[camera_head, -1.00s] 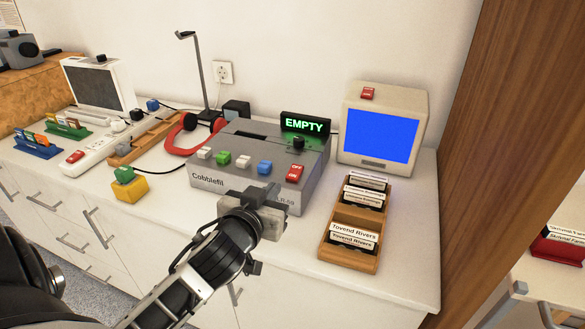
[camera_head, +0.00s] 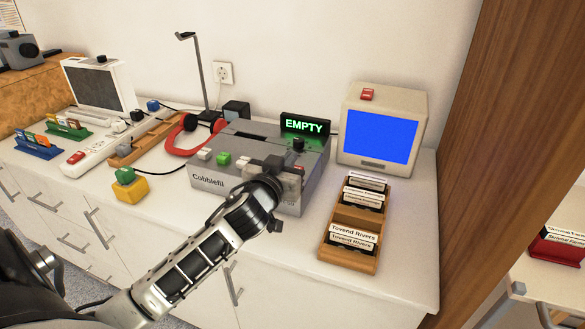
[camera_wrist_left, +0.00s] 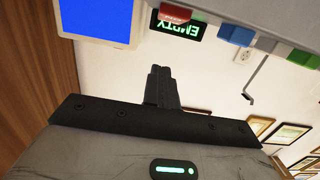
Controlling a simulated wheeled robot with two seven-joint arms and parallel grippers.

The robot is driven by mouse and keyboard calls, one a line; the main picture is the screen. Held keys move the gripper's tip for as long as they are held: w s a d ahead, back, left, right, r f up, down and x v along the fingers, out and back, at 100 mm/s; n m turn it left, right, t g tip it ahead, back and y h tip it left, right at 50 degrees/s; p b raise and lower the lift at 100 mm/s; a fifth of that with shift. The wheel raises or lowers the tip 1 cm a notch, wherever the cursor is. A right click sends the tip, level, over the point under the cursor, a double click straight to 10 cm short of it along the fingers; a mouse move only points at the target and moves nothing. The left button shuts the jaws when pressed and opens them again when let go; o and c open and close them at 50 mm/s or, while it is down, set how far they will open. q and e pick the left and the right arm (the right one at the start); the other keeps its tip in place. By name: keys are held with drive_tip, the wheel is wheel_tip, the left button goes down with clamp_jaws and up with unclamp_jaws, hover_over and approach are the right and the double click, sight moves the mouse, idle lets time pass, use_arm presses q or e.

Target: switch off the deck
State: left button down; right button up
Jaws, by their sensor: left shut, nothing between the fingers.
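The deck (camera_head: 225,183) is a grey box marked "Cobblefil" on the white counter, with a lit green "EMPTY" display (camera_head: 305,125) behind its top. White and green buttons (camera_head: 223,158) show on its sloped front; my gripper covers most of the buttons further right. The deck's red switch is mostly hidden in the head view, but the red switch (camera_wrist_left: 175,13) shows just beyond the fingertips in the left wrist view. My left gripper (camera_head: 280,166) is over the deck's right front, fingers shut and empty. Whether they touch the switch I cannot tell. My right gripper is out of view.
A monitor (camera_head: 381,135) with a blue screen and its own red switch (camera_head: 367,95) stands behind right. A wooden cartridge rack (camera_head: 325,252) lies right of the deck. Red headphones (camera_head: 181,135) and a yellow block with green button (camera_head: 130,190) are left.

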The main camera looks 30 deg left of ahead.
use_arm(q)
drive_tip(key=shift+x, duration=1.05)
wheel_tip(320, 180, down, 3)
drive_tip(key=shift+w+r+b, duration=0.1)
drive_tip(key=shift+b, duration=0.25)
drive_tip(key=shift+f, duration=0.5)
drive_tip(key=shift+w+f, duration=0.1)
